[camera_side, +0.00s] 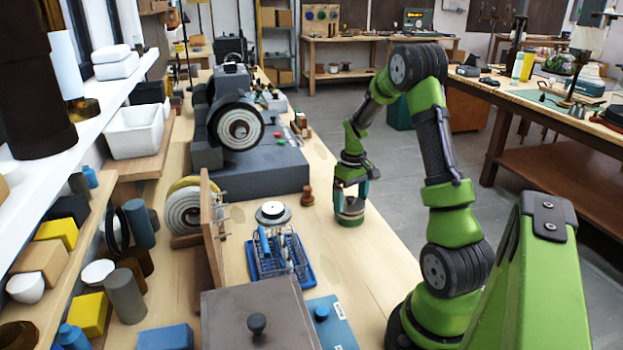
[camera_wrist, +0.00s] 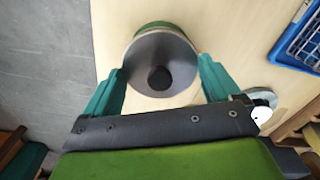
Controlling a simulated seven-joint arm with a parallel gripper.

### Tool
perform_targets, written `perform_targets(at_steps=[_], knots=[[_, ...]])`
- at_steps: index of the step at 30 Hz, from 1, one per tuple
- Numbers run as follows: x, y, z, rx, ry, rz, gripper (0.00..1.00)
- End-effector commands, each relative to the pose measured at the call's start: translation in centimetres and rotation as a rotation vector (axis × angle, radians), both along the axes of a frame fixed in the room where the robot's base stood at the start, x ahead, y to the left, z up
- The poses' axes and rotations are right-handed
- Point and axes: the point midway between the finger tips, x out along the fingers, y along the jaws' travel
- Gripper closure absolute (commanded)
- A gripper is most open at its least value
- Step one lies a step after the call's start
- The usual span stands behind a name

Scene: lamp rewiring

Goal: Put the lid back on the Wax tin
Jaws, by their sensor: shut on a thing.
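The Wax tin (camera_side: 350,219) is a short round green tin standing on the bench near its right edge. Its green side (camera_wrist: 158,25) shows past the lid in the wrist view. The lid (camera_wrist: 160,56) is a round grey disc with a dark knob in its middle. My gripper (camera_wrist: 160,66) points down over the tin, with one teal finger at each side of the lid, shut on its rim. In the side view my gripper (camera_side: 351,197) is right at the tin's top. I cannot tell whether the lid touches the tin or is slightly above it.
A blue wire basket (camera_side: 278,256) and a round dish with a pale top (camera_side: 272,213) stand left of the tin. A small brown knobbed piece (camera_side: 308,195) is nearer to it. A grinder (camera_side: 236,125) stands farther back. The bench in front of the tin is clear.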

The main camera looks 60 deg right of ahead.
Motion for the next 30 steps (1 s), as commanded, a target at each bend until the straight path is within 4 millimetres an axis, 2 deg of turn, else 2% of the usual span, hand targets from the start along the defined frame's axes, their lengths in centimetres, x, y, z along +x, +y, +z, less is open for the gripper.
perform_targets(at_steps=[11, 12, 14, 23, 26, 30], knots=[[0.0, 0.0, -1.0, 0.0, 0.001, 0.001, 0.38], [0.0, 0.0, -1.1, 0.0, 0.001, 0.001, 0.06], [0.0, 0.0, -1.0, 0.0, 0.001, 0.001, 0.0], [0.0, 0.0, -0.5, 0.0, -0.001, 0.0, 0.0], [0.0, 0.0, 0.8, -0.003, -0.002, 0.0, 0.0], [0.1, 0.0, 3.8, -0.005, -0.005, 0.0, 0.0]])
